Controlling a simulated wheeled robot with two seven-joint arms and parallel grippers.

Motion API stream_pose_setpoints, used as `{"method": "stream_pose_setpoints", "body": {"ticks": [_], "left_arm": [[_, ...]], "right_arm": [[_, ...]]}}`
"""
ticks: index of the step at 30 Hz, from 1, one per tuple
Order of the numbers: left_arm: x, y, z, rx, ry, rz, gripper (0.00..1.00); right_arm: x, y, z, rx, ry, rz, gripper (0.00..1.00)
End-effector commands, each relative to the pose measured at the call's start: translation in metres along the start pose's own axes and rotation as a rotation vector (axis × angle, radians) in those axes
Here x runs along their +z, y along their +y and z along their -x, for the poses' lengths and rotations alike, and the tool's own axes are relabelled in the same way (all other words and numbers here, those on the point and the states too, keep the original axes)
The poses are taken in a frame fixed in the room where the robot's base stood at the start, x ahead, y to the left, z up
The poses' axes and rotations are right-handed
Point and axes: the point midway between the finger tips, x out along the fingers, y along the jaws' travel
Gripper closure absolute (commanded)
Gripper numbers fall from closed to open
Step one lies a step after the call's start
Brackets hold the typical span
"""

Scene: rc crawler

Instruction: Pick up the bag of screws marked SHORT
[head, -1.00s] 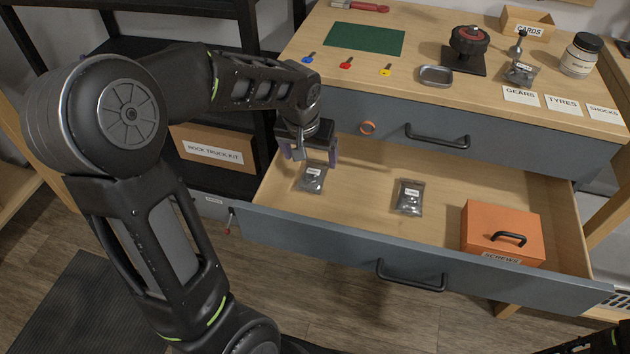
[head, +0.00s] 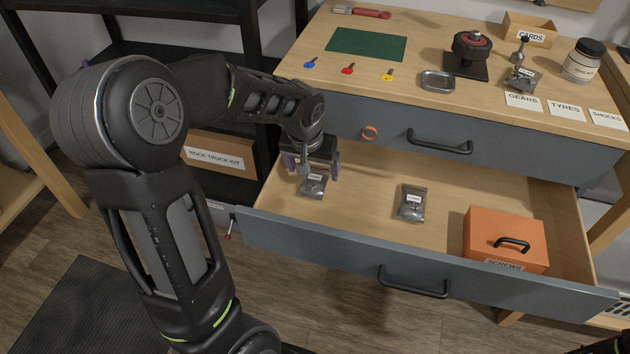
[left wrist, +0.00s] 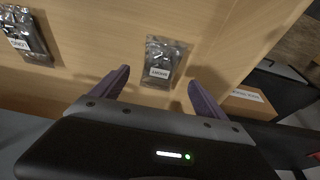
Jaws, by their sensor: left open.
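Two clear bags of dark screws with white labels lie in the open drawer (head: 465,185). The left bag (head: 313,188) is below my left gripper (head: 312,170). In the left wrist view this bag (left wrist: 162,58) lies just beyond and between the two purple fingertips, with its label upside down and too small to read surely. My left gripper is open and empty, with its fingers pointing down. The other bag (head: 411,205) lies in the middle of the drawer. It also shows at the upper left of the left wrist view (left wrist: 25,33).
An orange box (head: 503,235) marked SCREWS stands at the drawer's right. The drawer's front wall (head: 330,250) with its handle runs along the near side. The worktop (head: 420,110) overhangs the back. A shelf with a ROCK TRUCK KIT box (head: 220,155) is at the left.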

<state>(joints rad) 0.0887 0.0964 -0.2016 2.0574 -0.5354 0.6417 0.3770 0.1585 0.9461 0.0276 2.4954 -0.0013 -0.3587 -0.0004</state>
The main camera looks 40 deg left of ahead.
Motion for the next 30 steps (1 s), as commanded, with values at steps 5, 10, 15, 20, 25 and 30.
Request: {"method": "stream_pose_setpoints", "body": {"ticks": [5,10,15,20,25,30], "left_arm": [[0.004,0.0,-0.03,-0.001,-0.003,0.002,0.16],[0.002,0.001,-0.042,0.0,0.0,0.001,0.16],[0.002,0.001,-0.041,0.001,0.001,0.001,0.16],[0.002,0.001,-0.041,0.001,0.0,0.0,0.16],[0.002,0.001,-0.041,0.001,0.0,0.0,0.16],[0.002,0.001,-0.041,0.001,0.0,0.0,0.23]], "right_arm": [[0.0,0.004,-0.009,0.0,0.0,-0.001,0.8],[0.0,0.004,-0.011,0.0,0.0,-0.001,0.8],[0.0,0.004,-0.011,0.0,0.0,-0.001,0.8],[0.0,0.004,-0.011,0.0,0.0,-0.001,0.8],[0.0,0.004,-0.011,0.0,0.0,-0.001,0.8],[0.0,0.004,-0.011,0.0,0.0,-0.001,0.8]]}}
